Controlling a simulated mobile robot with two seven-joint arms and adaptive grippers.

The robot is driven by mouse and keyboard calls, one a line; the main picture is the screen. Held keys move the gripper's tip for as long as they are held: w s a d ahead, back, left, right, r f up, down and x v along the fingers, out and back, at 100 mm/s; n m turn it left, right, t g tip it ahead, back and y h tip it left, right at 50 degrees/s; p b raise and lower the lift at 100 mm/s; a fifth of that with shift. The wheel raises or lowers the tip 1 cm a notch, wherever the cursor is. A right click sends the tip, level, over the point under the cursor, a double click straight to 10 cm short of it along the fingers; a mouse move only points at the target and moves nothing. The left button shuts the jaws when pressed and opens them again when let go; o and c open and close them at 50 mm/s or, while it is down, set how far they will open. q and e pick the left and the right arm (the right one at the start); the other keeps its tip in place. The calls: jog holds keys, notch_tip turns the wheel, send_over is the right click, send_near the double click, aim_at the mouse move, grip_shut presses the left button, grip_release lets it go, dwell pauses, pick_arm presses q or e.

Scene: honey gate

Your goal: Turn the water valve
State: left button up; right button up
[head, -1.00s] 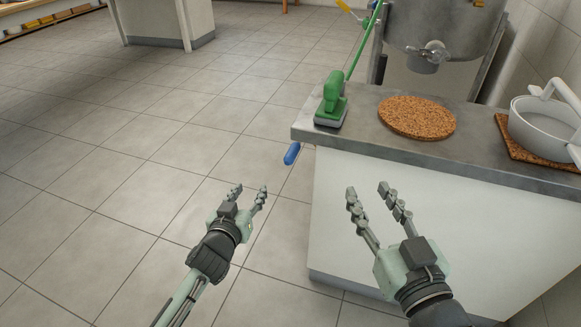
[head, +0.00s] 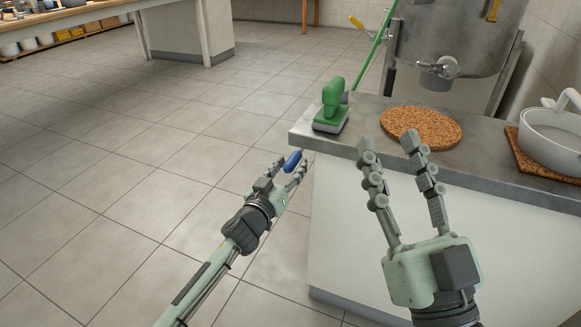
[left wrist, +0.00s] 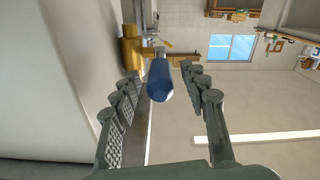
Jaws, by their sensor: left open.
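The water valve shows as a blue handle (head: 292,160) sticking out beside the left end of the counter in the head view. In the left wrist view the blue handle (left wrist: 160,80) points toward the camera, with a brass-coloured pipe (left wrist: 132,52) behind it. My left gripper (head: 288,172) is open, its fingertips on either side of the handle's near end. In the left wrist view the fingers (left wrist: 162,80) stand apart from the handle, with gaps on both sides. My right gripper (head: 388,146) is open and empty in front of the counter edge.
The grey-topped counter (head: 365,137) carries a green-handled scrubber (head: 332,105), a round cork mat (head: 421,127) and a white pot (head: 553,138) on another cork mat. A steel tank (head: 455,40) with a tap stands behind. The tiled floor (head: 130,170) on the left is clear.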

pick_arm(q)
jog(key=shift+w+d, duration=0.1)
jog(key=shift+w, duration=0.25)
grip_shut()
